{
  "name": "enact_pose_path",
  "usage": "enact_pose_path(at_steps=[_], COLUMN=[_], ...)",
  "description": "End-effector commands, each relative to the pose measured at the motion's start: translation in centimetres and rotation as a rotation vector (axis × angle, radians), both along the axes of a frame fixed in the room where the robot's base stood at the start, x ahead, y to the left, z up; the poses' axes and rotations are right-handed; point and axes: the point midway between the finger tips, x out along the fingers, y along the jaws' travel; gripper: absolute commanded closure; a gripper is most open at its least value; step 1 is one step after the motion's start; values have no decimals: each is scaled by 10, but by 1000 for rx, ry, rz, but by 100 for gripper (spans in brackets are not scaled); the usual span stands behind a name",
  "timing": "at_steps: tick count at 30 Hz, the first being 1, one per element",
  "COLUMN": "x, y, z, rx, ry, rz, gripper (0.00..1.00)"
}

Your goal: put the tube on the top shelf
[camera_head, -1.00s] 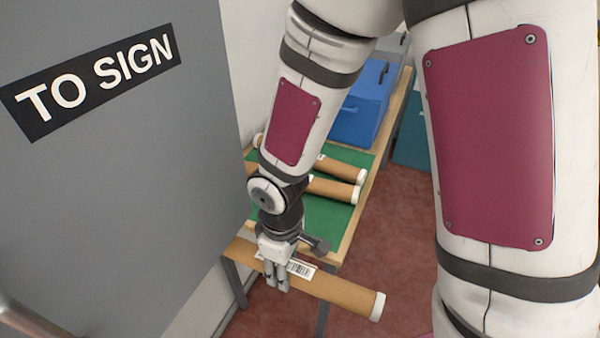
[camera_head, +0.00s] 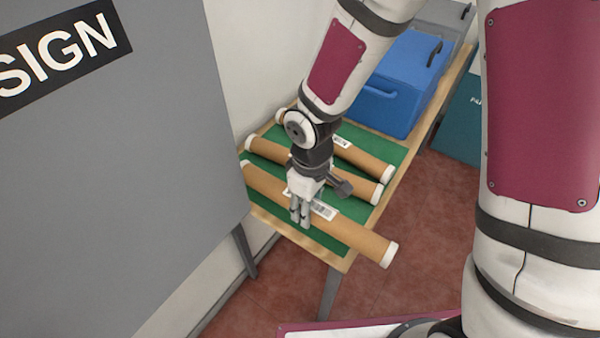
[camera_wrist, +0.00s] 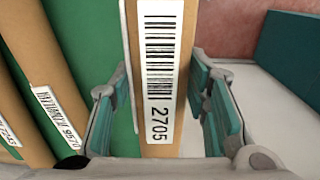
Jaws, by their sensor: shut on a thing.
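A brown cardboard tube (camera_head: 348,233) with white end caps and a barcode label is held crosswise in my gripper (camera_head: 300,217), near the front end of a green mat. In the wrist view the tube (camera_wrist: 160,70) lies between the two teal-padded fingers, its label reading 2705. My gripper (camera_wrist: 160,100) is shut on it. The tube's right end sticks out past the table edge; I cannot tell if its underside touches the mat. No shelf surface is clearly visible; a grey panel (camera_head: 120,210) with a sign ending in "SIGN" stands at left.
Two more tubes (camera_head: 362,188) (camera_head: 372,165) lie behind on the green mat (camera_head: 395,153) of the wooden table (camera_head: 405,175). A blue box (camera_head: 385,100) and a grey box (camera_head: 440,18) stand farther back. A teal box (camera_head: 460,115) stands right of the table. Red floor (camera_head: 410,240) shows at right.

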Motion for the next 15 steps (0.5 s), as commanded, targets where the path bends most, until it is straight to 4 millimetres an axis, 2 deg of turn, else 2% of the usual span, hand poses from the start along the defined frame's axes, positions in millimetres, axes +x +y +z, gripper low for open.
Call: enact_pose_path(at_steps=[1,9,15], x=[13,74,98], y=[4,22,29], z=[-2,-7,-10], rx=[2,2,1], ry=[0,0,1], rz=[-1,-1,0], gripper=[96,96,96])
